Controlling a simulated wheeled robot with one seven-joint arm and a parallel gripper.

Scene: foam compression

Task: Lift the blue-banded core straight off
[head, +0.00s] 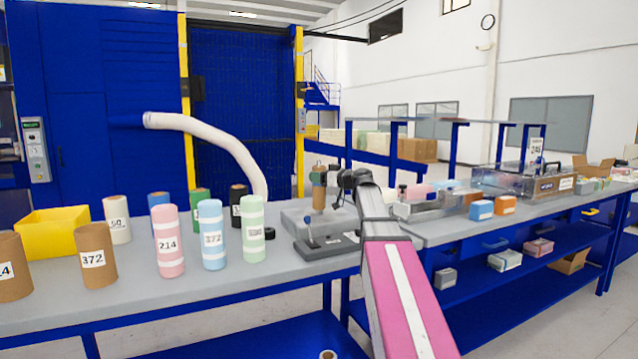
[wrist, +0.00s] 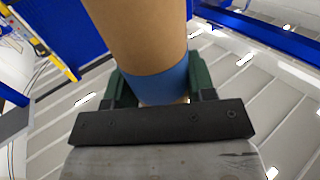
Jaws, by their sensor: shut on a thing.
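The blue-banded core is a brown cardboard tube with a blue band at one end. It fills the upper middle of the wrist view (wrist: 145,45). My gripper (wrist: 155,92) has a green finger on each side of the blue band and is shut on it. In the head view my gripper (head: 319,177) reaches in from the right around the core (head: 319,198). The core looks upright there, in front of a grey block (head: 295,218) on the bench. I cannot tell whether its lower end touches anything. The band is hidden in the head view.
A grey fixture with a lever (head: 310,240) stands on the bench below my gripper. Pink (head: 167,240), light blue (head: 212,234) and green (head: 252,228) rolls stand to the left, with brown cores (head: 95,255) and a yellow bin (head: 52,232). A clear-sided machine (head: 525,182) is at right.

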